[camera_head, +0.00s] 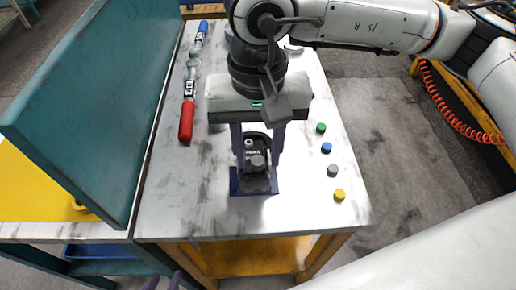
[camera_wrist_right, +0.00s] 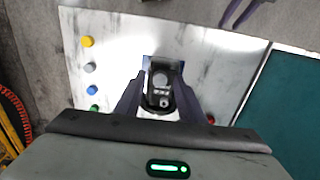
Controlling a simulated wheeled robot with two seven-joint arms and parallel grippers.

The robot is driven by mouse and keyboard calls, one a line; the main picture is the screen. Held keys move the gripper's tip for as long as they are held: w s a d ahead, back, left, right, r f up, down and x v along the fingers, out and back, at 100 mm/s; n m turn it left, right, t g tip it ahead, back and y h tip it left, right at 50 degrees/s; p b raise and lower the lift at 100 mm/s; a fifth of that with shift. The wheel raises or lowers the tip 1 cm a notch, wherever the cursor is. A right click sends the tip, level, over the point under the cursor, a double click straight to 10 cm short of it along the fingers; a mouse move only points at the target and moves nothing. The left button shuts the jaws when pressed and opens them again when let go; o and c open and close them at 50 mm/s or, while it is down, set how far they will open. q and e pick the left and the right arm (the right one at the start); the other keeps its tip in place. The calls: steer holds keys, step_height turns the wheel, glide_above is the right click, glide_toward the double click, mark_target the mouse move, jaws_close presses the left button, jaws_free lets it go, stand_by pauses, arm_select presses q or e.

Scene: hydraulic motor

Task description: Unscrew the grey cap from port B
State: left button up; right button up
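The dark hydraulic motor (camera_head: 256,178) stands on a blue base plate (camera_head: 235,186) near the table's front edge. A round grey cap (camera_head: 258,161) sits on its near upper part; it also shows in the right wrist view (camera_wrist_right: 160,79). A second round fitting (camera_head: 249,143) lies farther back on the motor. The port letters are too small to read. My right gripper (camera_head: 258,136) is open above the motor, one finger on each side of it. My left gripper (camera_head: 162,283) is open and empty at the bottom edge, beyond the table front.
Loose green (camera_head: 320,128), blue (camera_head: 326,148), grey (camera_head: 332,170) and yellow (camera_head: 340,195) caps lie in a row right of the motor. A red-handled tool (camera_head: 187,120) and a blue-handled tool (camera_head: 201,33) lie along the left. A teal panel (camera_head: 95,110) borders the table's left side.

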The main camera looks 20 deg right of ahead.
arm_select(q)
steer(key=shift+s+f, duration=0.15)
steer(key=shift+s, duration=0.1)
steer(key=shift+s+a+f+b, duration=0.15)
steer(key=shift+f+b, duration=0.25)
steer(key=shift+f, duration=0.2)
arm_select(e)
jaws_close()
steer(key=shift+f+n+b, duration=0.15)
steer(key=shift+n+b, duration=0.35)
steer(key=shift+b, duration=0.1)
steer(key=n+b, duration=0.2)
steer(key=n, duration=0.1)
arm_select(q)
steer(key=shift+f+b, duration=0.45)
steer(key=shift+f, duration=1.6)
arm_select(e)
steer(key=shift+r+n, duration=0.2)
steer(key=shift+n, duration=0.7)
